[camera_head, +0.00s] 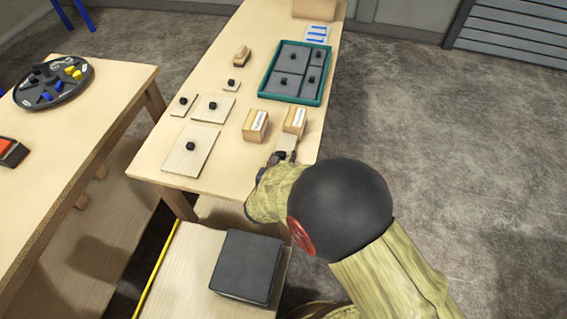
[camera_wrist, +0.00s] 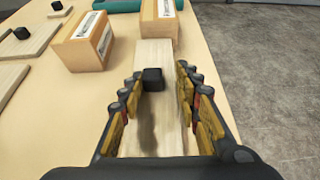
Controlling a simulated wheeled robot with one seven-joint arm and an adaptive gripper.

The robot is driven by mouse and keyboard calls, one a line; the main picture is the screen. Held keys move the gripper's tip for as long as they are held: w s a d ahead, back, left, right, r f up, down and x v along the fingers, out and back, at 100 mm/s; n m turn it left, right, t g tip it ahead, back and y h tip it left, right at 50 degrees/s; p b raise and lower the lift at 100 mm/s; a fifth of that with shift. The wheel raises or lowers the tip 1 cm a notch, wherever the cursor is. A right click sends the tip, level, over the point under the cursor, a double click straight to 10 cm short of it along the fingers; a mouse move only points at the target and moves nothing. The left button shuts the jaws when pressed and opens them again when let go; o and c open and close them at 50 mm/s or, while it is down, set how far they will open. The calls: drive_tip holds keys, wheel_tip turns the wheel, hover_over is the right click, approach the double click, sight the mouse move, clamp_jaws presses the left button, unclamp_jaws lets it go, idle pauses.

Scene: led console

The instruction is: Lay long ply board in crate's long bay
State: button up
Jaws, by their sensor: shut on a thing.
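The long ply board (camera_head: 287,143) is a narrow pale strip at the right front of the table. In the wrist view the board (camera_wrist: 155,120) runs lengthwise between my fingers, with a black knob (camera_wrist: 153,78) on top. My gripper (camera_wrist: 158,82) is shut on the board, its fingers along the two long sides. In the head view my gripper (camera_head: 281,158) is partly hidden by my arm. The crate (camera_head: 290,99) has a teal rim and lies farther back. It has grey sections of different sizes, with black knobs showing in them.
Two wooden label boxes stand near the board, one left (camera_head: 255,125) and one beyond its far end (camera_head: 294,120). Several knobbed ply boards, including a large one (camera_head: 189,150), lie at left. A wooden block (camera_head: 242,56) lies left of the crate. The table's right edge is close.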

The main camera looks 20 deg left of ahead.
drive_tip(key=shift+f, duration=0.95)
drive_tip(key=shift+f+b, duration=0.2)
drive_tip(key=shift+b, duration=0.2)
drive_tip(key=o, duration=1.2)
drive_tip(key=shift+o, duration=0.2)
drive_tip(key=shift+r, duration=0.1)
drive_tip(key=shift+s+r+p, duration=0.2)
drive_tip(key=shift+p, duration=0.15)
drive_tip(key=p+v, duration=0.2)
drive_tip(key=v, duration=0.9)
drive_tip(key=shift+s+r+p, duration=0.15)
drive_tip(key=shift+s+p, duration=0.15)
drive_tip(key=shift+p, duration=0.1)
